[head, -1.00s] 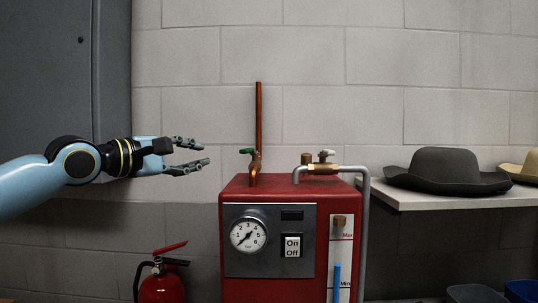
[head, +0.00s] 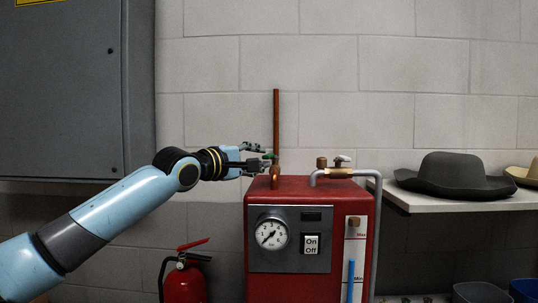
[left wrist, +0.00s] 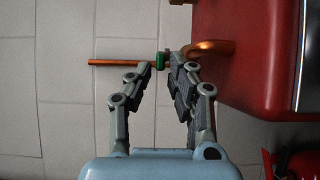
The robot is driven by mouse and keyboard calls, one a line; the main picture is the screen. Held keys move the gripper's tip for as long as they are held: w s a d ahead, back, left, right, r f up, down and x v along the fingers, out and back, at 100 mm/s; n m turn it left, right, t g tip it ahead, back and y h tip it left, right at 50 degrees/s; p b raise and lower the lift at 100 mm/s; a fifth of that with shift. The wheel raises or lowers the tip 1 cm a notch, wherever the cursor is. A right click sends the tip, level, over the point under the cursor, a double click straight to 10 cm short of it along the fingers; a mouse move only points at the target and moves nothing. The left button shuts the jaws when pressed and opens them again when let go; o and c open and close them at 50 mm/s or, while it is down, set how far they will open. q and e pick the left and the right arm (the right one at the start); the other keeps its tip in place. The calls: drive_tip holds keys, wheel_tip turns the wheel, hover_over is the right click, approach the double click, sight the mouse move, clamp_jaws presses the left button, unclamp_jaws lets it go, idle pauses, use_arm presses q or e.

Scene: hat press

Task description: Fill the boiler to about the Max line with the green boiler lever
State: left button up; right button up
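The red boiler (head: 310,187) stands in the middle of the head view. Its green lever (head: 268,156) sits on the copper pipe fitting at the top left; the left wrist view also shows the green lever (left wrist: 160,60). My left gripper (head: 262,158) is at the lever. Its fingers are spread, with the lever at or just beyond their tips in the left wrist view (left wrist: 163,68); I cannot tell whether they touch it. The blue column (head: 351,279) in the level gauge tops out a little above Min, below Max. My right gripper is not in view.
A vertical copper pipe (head: 276,120) rises behind the lever. A second valve (head: 341,165) with a grey pipe is at the boiler's right. A dark hat (head: 453,174) lies on the shelf (head: 420,205) at right. A fire extinguisher (head: 184,283) stands at lower left.

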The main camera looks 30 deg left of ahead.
use_arm(q)
drive_tip(key=w, duration=0.4)
drive_tip(key=shift+d, duration=0.15)
drive_tip(key=shift+w, duration=0.3)
drive_tip(key=c, duration=0.3)
clamp_jaws()
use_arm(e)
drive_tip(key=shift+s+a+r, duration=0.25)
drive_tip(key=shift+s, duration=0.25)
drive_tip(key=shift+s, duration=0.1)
